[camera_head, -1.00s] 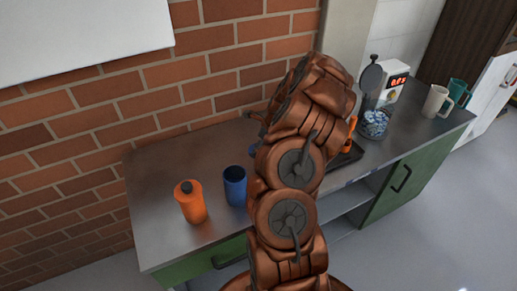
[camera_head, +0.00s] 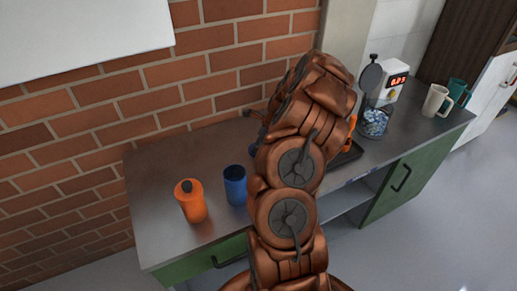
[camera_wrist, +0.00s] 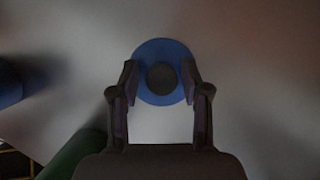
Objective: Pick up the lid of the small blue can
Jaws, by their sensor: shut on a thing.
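In the wrist view, a round blue lid (camera_wrist: 163,50) with a dark round knob (camera_wrist: 161,78) lies between the fingers of my gripper (camera_wrist: 160,82). The fingers are closed in on either side of the knob, and my gripper is shut on it. The lid hides what is below it, so I cannot tell whether it still touches the small can. In the head view my arm hides the gripper and the lid.
On the metal counter (camera_head: 155,170) stand an orange can (camera_head: 190,203) with a dark knob and a blue can (camera_head: 235,187). Right of my arm are a glass jar (camera_head: 374,122), a device with a red display (camera_head: 386,83), a pale mug (camera_head: 436,100) and a teal mug (camera_head: 458,91).

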